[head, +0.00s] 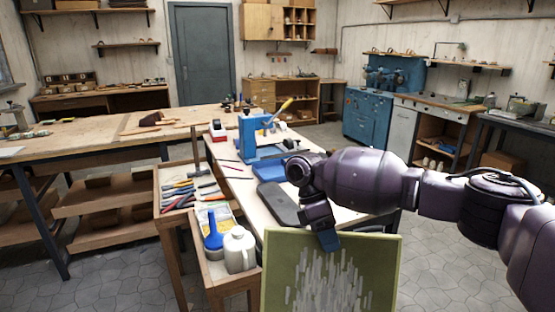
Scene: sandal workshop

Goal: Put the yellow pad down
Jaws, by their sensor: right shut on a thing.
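My right gripper (328,241) comes in from the right and is shut on the top edge of the yellow pad (376,277). The pad is a large, flat, yellow-green square with pale grey upright streaks on its face. It hangs roughly upright at the bottom of the head view, in front of the workbench's near end. Its lower edge is cut off by the frame. The fingertips are partly hidden by the gripper's own body. My left gripper is not in view.
The workbench (235,188) holds a dark grey slab (279,205), a blue tray (270,170) and a blue press (255,138). At left, a tool tray (160,209) and a lower stand hold tools, a blue brush (213,238) and a white jug (240,250). Tiled floor is free at right.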

